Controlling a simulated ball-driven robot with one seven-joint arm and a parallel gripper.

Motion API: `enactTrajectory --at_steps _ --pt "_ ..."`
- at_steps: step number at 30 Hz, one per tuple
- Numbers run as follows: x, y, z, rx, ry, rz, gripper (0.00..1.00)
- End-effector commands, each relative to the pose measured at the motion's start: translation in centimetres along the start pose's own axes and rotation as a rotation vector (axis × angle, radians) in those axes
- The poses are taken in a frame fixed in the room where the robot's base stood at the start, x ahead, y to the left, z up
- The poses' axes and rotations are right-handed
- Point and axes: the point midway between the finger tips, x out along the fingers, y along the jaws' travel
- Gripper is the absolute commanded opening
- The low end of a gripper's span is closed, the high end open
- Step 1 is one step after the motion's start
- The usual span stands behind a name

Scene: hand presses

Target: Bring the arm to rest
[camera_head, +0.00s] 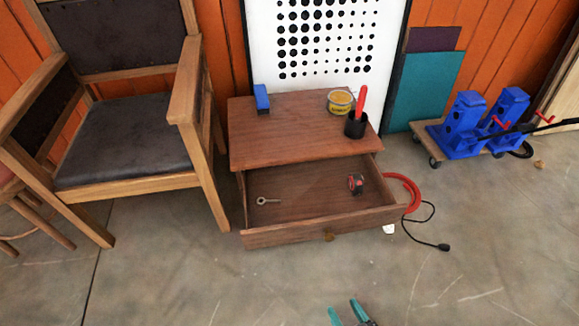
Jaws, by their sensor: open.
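My gripper (343,306) shows only at the bottom edge, right of the middle. Its two teal fingers are spread apart, with nothing seen between them. It appears in front of the wooden cabinet, over bare floor, apart from the drawer. The rest of my arm is out of the picture. The cabinet (285,140) has its drawer (290,237) pulled out. A small key-like metal piece (264,201) lies at the left in the drawer, and a small red and black object (355,183) lies at the right.
On the cabinet top are a blue object (262,98), a yellow tin (339,102) and a black cup (355,126) with a red handle. An armchair (125,150) stands left. Right are a red hose (409,190), cable and blue presses (466,125). The front floor is mostly clear.

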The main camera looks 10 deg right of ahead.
Motion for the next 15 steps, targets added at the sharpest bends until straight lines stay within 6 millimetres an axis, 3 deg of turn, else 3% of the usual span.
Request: enactTrajectory --at_steps 8,15 --pt "0.1 1.4 -2.1 0.001 -0.314 -0.029 0.57" --pt "-3.3 3.6 -4.0 0.011 -0.600 0.004 0.57"
